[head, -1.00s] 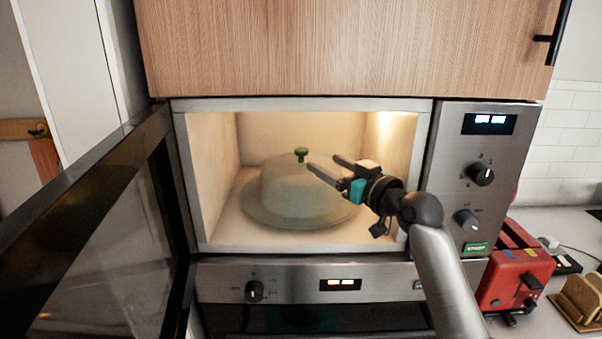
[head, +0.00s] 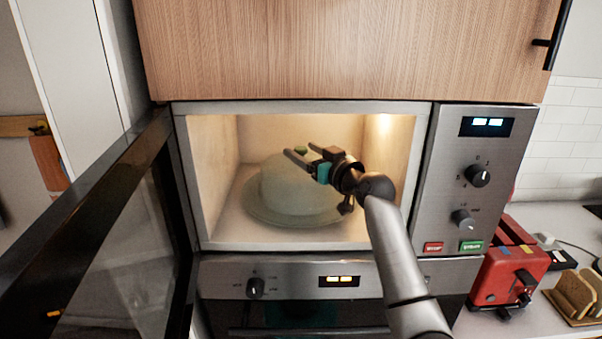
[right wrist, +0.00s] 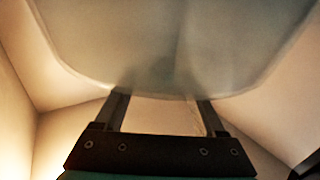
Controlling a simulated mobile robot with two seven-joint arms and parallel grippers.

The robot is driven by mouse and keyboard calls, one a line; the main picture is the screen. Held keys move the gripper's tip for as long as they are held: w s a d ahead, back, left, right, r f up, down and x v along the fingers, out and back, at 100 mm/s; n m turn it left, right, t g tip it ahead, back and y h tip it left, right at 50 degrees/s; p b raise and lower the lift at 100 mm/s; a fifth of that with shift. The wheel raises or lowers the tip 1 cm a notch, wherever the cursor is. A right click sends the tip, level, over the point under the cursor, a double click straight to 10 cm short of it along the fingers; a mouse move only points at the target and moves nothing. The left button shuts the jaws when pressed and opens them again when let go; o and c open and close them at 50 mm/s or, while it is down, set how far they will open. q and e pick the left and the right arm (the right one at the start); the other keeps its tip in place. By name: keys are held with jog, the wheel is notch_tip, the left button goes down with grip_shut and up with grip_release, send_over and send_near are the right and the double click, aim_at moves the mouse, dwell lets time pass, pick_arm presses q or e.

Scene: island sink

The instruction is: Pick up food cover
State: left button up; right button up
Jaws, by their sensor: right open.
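The food cover (head: 285,188) is a pale, translucent dome with a small green knob (head: 301,150) on top. It sits on a plate (head: 262,212) inside the open microwave. My right gripper (head: 299,150) is open, with its fingers reaching into the microwave from the right. In the head view the knob shows between the two fingertips; I cannot tell whether they touch it. In the right wrist view the pale cover (right wrist: 175,45) fills the upper part, the two fingers run up to its edge, and the knob is not visible. My left gripper is not in view.
The microwave door (head: 120,215) stands open on the left. The cavity's side walls and ceiling leave limited room around my right arm. A control panel (head: 478,180) is to the right. A red toaster (head: 508,262) and a rack of bread (head: 577,296) stand on the counter.

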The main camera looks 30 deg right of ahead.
grip_shut()
dwell(0.6)
dwell(0.8)
